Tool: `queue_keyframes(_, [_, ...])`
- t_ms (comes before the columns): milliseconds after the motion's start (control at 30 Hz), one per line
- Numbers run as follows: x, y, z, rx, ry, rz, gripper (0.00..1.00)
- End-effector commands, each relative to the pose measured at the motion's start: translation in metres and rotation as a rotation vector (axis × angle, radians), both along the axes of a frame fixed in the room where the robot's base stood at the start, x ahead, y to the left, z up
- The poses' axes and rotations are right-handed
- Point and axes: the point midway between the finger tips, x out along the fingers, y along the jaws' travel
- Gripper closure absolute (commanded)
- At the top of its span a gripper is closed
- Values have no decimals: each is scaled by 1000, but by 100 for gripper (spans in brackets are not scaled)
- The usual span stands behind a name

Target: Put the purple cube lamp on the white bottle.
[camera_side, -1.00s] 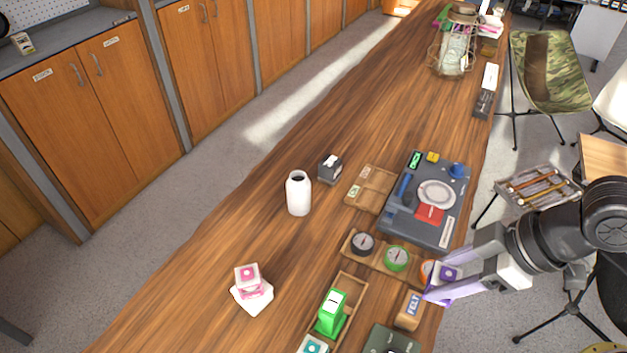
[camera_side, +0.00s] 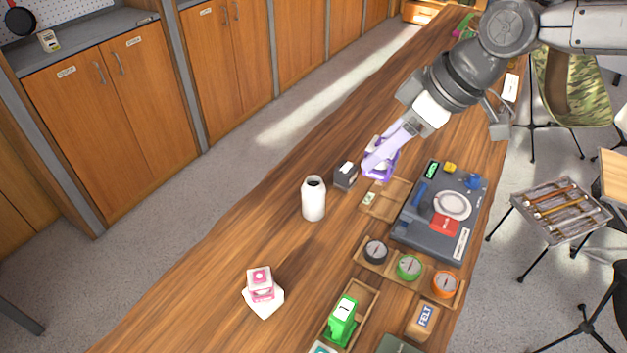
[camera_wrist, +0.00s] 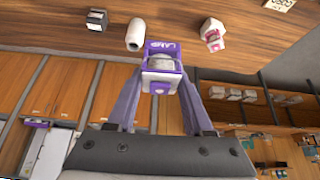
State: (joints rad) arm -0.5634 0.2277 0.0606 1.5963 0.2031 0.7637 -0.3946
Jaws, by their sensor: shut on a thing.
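The purple cube lamp (camera_wrist: 163,72) is between the fingers of my gripper (camera_wrist: 160,92) in the wrist view, and the fingers are shut on it. In the side view my gripper (camera_side: 377,165) holds the lamp (camera_side: 382,158) up over the counter, right of and behind the white bottle; the fingers partly hide the lamp. The white bottle (camera_side: 313,200) stands upright on the wooden counter with a dark round opening on top, and nothing is on it. The bottle also shows in the wrist view (camera_wrist: 135,35), apart from the lamp.
A dark grey box (camera_side: 345,176) stands close right of the bottle. A pink and white cube lamp (camera_side: 261,284) sits on a white base at the front left. A wooden tray (camera_side: 384,211), a grey case (camera_side: 431,238) and compasses lie to the right. Bare counter lies left of the bottle.

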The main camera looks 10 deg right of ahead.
Motion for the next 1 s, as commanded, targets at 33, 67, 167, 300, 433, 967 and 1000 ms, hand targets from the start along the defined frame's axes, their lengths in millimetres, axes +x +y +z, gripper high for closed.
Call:
queue_keyframes(33, [11,0,-3,-2,1,-14,100])
queue_keyframes(67, [16,-1,-4,-2,1,-20,100])
queue_keyframes(167, [30,-3,-11,-1,-1,-39,100])
queue_keyframes(300, [41,-7,-26,-1,1,-56,100])
queue_keyframes(433, [53,-3,-35,0,0,-61,100])
queue_keyframes(967, [133,48,-91,-2,2,-61,100])
queue_keyframes(1000, [137,51,-98,-1,2,-61,100])
